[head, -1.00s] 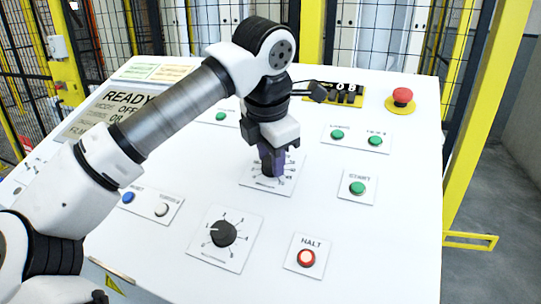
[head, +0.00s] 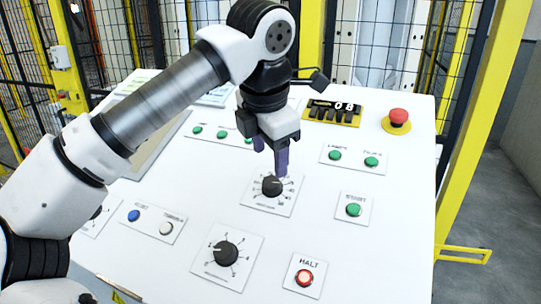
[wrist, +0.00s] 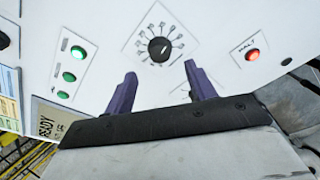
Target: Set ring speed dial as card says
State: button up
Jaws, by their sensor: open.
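The upper dial (head: 271,186) is a black knob on a square white plate with a printed scale, near the middle of the sloped white panel. Its white mark seems to point right in the head view. The same dial shows in the wrist view (wrist: 158,47), just beyond my fingers. My gripper (head: 270,155) is open and empty, with purple fingers just above and behind this knob, apparently clear of it. A second, larger dial (head: 225,253) sits nearer the front, its mark pointing left. Labels on both are too small to read. Cards (head: 140,80) lie at the back left, unreadable and partly hidden.
The red HALT button (head: 305,278) is at the front; a green button (head: 354,209) lies right of the upper dial. A yellow post (head: 475,140) rises beyond the right edge.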

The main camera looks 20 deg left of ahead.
jog(key=p+v, duration=0.3)
jog(key=v, duration=0.3)
jog(key=shift+r, duration=0.35)
jog(key=shift+s, duration=0.1)
